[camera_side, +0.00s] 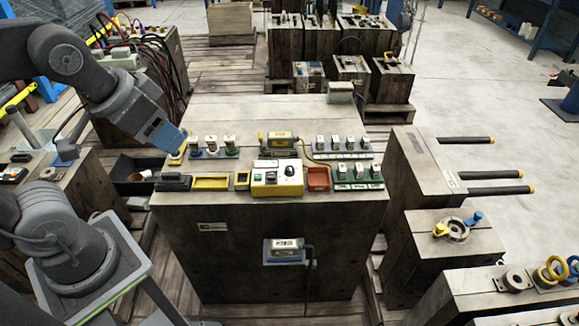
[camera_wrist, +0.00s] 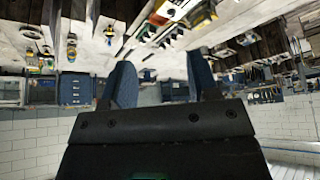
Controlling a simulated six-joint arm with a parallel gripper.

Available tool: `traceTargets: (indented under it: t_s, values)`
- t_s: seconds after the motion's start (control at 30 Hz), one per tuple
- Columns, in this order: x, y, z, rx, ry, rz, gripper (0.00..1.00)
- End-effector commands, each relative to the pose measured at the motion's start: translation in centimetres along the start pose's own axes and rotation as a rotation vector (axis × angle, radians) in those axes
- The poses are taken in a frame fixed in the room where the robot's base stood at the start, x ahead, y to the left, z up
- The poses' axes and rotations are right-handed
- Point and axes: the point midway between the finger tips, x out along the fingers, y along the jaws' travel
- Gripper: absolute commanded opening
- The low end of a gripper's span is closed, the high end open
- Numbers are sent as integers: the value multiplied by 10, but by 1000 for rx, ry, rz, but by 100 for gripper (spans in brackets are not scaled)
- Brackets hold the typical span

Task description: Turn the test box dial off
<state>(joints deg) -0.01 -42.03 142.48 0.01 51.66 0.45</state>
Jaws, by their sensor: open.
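The test box (camera_side: 268,190), white-topped with a yellow front, sits near the front edge of the central wooden bench. Its round dial (camera_side: 289,170) is on the right of its top face, with a green switch to the left. The dial's setting is too small to read. My gripper (camera_side: 176,152) is over the bench's left edge, well left of the test box and apart from the dial. In the wrist view, the blue fingers of my gripper (camera_wrist: 161,72) are spread with nothing seen between them.
A yellow tray (camera_side: 210,183) and a small yellow bin lie left of the test box; an orange tray (camera_side: 317,179) is on its right. A yellow-ended device (camera_side: 280,139) stands behind it. Labelled padlock-like pieces line the bench's back left and right.

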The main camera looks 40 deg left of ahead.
Motion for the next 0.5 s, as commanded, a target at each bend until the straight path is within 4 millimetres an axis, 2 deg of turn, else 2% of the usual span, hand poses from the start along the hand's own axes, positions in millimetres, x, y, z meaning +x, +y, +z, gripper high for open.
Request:
traceTargets:
  t_s: [0.13, 0.27, 0.37, 0.5]
  values:
    - [6, -1, -28, 46, -46, 0, 55]
    - [21, -3, -67, 122, -110, 4, 55]
    - [39, -5, -98, 183, -157, 12, 55]
    - [75, -7, -136, 268, -224, 28, 55]
